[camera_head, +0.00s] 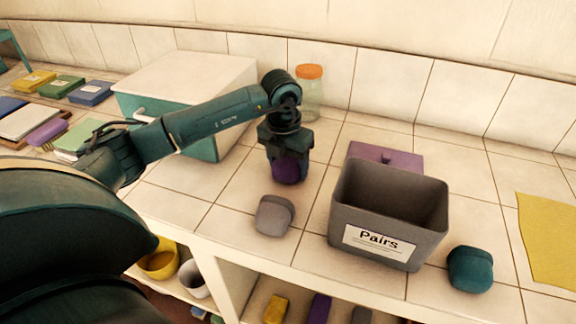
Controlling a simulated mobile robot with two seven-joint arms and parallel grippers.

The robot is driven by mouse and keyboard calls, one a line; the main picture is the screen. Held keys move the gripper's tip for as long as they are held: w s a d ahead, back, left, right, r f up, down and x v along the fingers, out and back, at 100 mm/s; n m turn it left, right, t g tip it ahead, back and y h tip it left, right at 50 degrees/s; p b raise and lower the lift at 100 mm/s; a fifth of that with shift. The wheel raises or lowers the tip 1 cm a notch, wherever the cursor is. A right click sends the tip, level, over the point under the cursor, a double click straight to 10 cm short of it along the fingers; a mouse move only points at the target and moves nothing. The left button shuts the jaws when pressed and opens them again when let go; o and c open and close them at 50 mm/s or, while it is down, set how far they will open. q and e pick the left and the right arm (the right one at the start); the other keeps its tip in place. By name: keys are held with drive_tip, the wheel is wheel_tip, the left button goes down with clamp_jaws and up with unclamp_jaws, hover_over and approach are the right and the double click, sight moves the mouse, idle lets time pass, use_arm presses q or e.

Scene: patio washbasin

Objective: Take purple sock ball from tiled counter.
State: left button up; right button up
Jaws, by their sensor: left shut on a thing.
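The purple sock ball (287,171) is between the fingers of my left gripper (286,158), which points down at the tiled counter (230,190). The gripper is shut on the ball and covers its upper part. I cannot tell whether the ball touches the tiles. My right gripper is not in view.
A grey bin (388,212) labelled "Pairs" stands right of the ball, with a purple box (385,155) behind it. A grey sock ball (274,215) lies in front and a teal one (470,269) right of the bin. A jar (310,95) and a white-topped box (185,80) stand behind.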

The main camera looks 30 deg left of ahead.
use_arm(q)
drive_tip(key=shift+c, duration=1.3)
drive_tip(key=shift+r, duration=0.1)
